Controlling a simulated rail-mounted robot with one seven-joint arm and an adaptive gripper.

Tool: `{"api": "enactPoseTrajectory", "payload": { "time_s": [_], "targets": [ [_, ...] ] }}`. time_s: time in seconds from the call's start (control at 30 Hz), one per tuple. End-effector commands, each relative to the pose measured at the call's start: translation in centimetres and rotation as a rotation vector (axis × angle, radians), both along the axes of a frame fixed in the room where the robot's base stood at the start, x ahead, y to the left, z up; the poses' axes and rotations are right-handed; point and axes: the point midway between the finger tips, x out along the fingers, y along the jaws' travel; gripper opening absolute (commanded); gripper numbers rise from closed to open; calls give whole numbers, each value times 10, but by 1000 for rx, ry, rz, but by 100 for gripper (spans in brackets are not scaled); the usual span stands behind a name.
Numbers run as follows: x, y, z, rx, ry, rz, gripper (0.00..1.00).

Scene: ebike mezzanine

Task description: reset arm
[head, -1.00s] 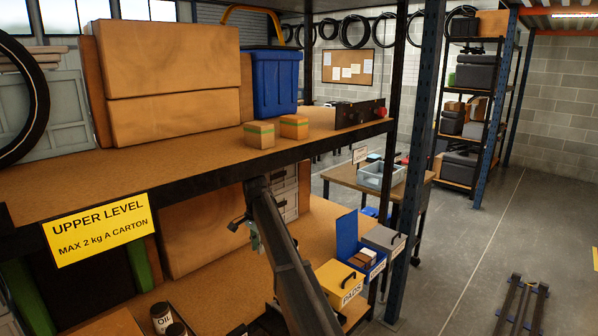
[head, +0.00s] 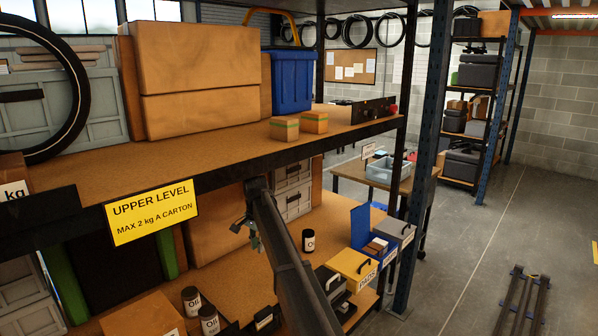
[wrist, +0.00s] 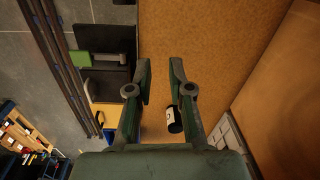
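My arm reaches from the bottom of the head view up to the shelf's lower level. My gripper (head: 246,226) is small there and partly hidden behind my arm. In the wrist view my gripper (wrist: 160,66) has its two fingers apart, with bare tan board between the tips, and it holds nothing. A dark can with a white label (wrist: 174,121) shows beside the right finger, partly hidden by it.
The upper shelf (head: 225,160) carries large cartons (head: 195,75), a blue bin (head: 292,82) and two small cartons. On the lower level are oil cans (head: 209,320), a dark can (head: 308,240) and a yellow box (head: 353,268). The floor at right is mostly clear.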

Motion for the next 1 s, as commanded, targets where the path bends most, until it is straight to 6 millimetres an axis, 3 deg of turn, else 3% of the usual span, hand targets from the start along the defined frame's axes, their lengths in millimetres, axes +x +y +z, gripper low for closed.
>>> {"api": "enactPoseTrajectory", "payload": {
  "time_s": [0.17,0.37,0.47,0.67,0.8,1.0],
  "targets": [
    [-9,-3,-5,7,-49,132,20],
    [-36,-19,-58,-2,-68,291,20],
    [-53,-33,-94,-9,-63,358,20],
    [-108,-77,-190,-25,-24,494,20],
    [-158,-113,-258,-31,22,575,20],
    [-242,-165,-343,-26,100,665,20]
  ]
}}
